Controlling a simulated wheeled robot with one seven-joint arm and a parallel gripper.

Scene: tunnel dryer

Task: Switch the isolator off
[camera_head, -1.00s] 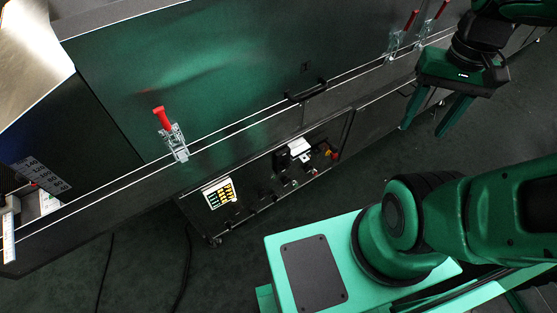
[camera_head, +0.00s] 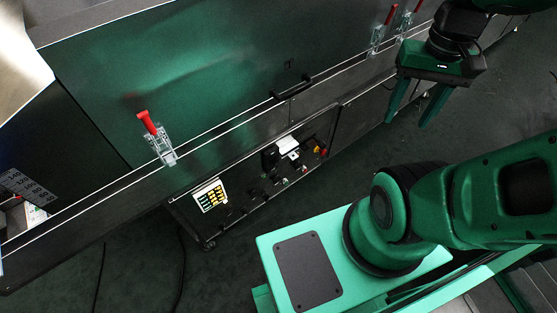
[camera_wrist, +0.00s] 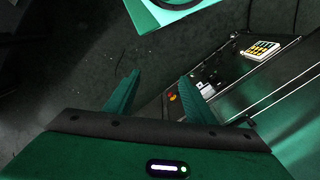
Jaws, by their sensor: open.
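The isolator looks to be the small red and yellow switch (camera_head: 320,149) at the right end of the low control panel (camera_head: 240,190) under the dryer's side. It also shows as a small red and yellow spot in the wrist view (camera_wrist: 172,97), between my fingers in the picture. Its handle position is too small to tell. My gripper (camera_head: 405,123) is open and empty, pointing down, to the right of the panel and apart from it. Its two green fingers also show in the wrist view (camera_wrist: 160,76).
A white label plate with yellow and dark squares (camera_head: 211,196) is at the panel's left end. A white-topped device (camera_head: 287,146) sits left of the switch. A red-handled clamp (camera_head: 150,130) and black handle (camera_head: 292,87) project from the dryer. Dark floor lies below my gripper.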

